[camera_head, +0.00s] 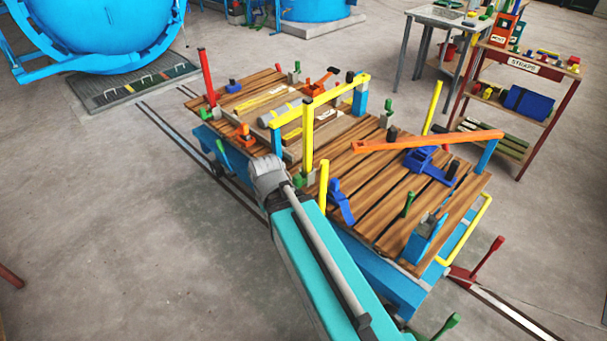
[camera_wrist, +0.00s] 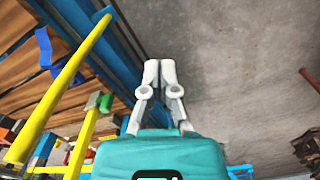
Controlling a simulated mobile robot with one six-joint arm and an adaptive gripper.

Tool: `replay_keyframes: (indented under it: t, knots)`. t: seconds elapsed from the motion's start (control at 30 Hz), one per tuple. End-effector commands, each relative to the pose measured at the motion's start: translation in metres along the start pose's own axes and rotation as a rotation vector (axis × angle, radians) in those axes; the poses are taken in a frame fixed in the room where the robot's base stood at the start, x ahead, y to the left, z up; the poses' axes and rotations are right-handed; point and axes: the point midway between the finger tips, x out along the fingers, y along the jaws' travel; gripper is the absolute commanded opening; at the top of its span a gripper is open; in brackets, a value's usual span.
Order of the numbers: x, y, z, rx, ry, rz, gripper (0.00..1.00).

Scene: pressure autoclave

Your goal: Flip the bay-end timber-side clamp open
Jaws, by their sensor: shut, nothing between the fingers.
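My gripper (camera_wrist: 160,72) shows in the wrist view with its two pale fingers together and empty, over bare floor beside the cart's blue side. In the head view my arm hides it near the cart's near edge. On the plank-topped cart are an orange clamp (camera_head: 243,133) at the left, another orange one (camera_head: 322,84) at the far edge, a blue clamp (camera_head: 341,201) at the near edge, and a blue clamp base (camera_head: 431,163) by a long orange bar (camera_head: 428,142). I cannot tell which is the bay-end timber-side clamp.
Yellow posts and a crossbar (camera_head: 320,101) rise mid-cart; a yellow post (camera_wrist: 58,92) is close left of my gripper. A red post (camera_head: 206,75) stands at the cart's left corner. A strap shelf (camera_head: 522,66) is at right.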

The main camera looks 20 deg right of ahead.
Motion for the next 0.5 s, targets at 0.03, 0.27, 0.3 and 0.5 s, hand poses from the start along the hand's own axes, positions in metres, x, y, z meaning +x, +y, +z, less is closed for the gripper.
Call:
replay_keyframes:
  t: [0.03, 0.27, 0.3, 0.5]
  knots:
    - [0.003, 0.002, -0.005, 0.014, 0.004, 0.007, 0.0]
    - [0.019, 0.025, -0.046, 0.183, 0.051, 0.086, 0.0]
    - [0.022, 0.032, -0.057, 0.231, 0.065, 0.107, 0.0]
    - [0.042, 0.078, -0.121, 0.525, 0.18, 0.227, 0.0]
